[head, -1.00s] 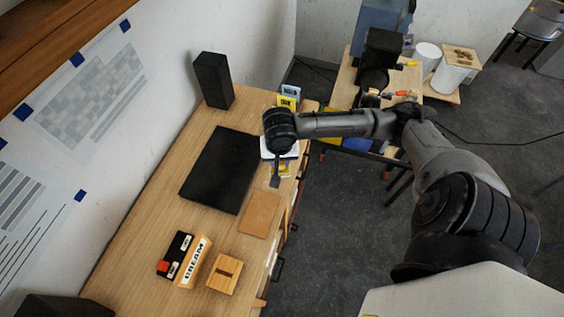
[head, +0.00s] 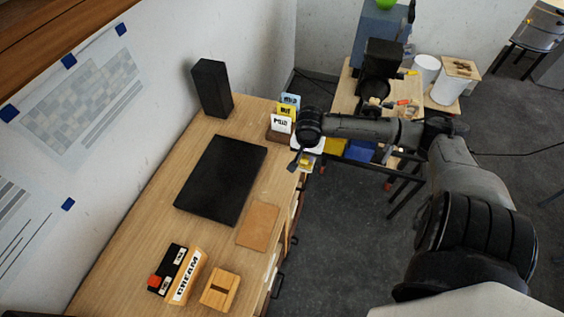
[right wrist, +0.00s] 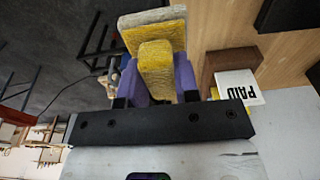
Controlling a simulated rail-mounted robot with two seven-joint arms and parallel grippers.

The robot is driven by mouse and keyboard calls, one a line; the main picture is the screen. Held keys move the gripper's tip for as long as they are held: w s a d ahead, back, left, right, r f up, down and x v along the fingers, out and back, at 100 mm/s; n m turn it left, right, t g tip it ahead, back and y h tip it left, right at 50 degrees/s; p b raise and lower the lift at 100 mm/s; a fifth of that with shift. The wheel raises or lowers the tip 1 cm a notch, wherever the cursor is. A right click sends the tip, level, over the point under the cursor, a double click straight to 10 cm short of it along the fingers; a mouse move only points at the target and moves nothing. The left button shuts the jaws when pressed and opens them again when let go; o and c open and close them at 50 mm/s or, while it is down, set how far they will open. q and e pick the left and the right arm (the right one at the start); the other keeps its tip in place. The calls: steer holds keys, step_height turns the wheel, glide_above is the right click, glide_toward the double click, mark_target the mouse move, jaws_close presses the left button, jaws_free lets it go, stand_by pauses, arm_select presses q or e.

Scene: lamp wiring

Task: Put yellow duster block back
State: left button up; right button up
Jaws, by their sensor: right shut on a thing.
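In the right wrist view, the yellow duster block (right wrist: 154,70) sits between the purple fingers of my right gripper (right wrist: 158,84), which is shut on it. Its wider far part (right wrist: 152,34) is yellow with a grey layer and sticks out past the fingertips. In the head view, my right gripper (head: 300,160) is at the desk's right edge, beside the card holder. The wrist hides most of the block there. My left gripper is in neither view.
A brown card holder (head: 276,134) with a PAID card (head: 281,124) stands close to my right gripper. The desk (head: 165,228) carries a black mat (head: 222,180), a tan pad (head: 258,226), a CREAM box (head: 187,276) and a wooden block (head: 219,291). Floor lies right of the desk.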

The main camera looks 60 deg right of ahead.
steer(key=w+f, duration=0.1)
steer(key=w, duration=0.2)
steer(key=w+f, duration=0.2)
steer(key=w, duration=0.1)
steer(key=w+f, duration=0.2)
steer(key=shift+w+a+f, duration=0.15)
steer(key=shift+w+a, duration=0.1)
steer(key=shift+w, duration=0.15)
steer(key=shift+f, duration=2)
steer(key=shift+f+p, duration=0.15)
steer(key=shift+p, duration=0.15)
steer(key=o, duration=0.9)
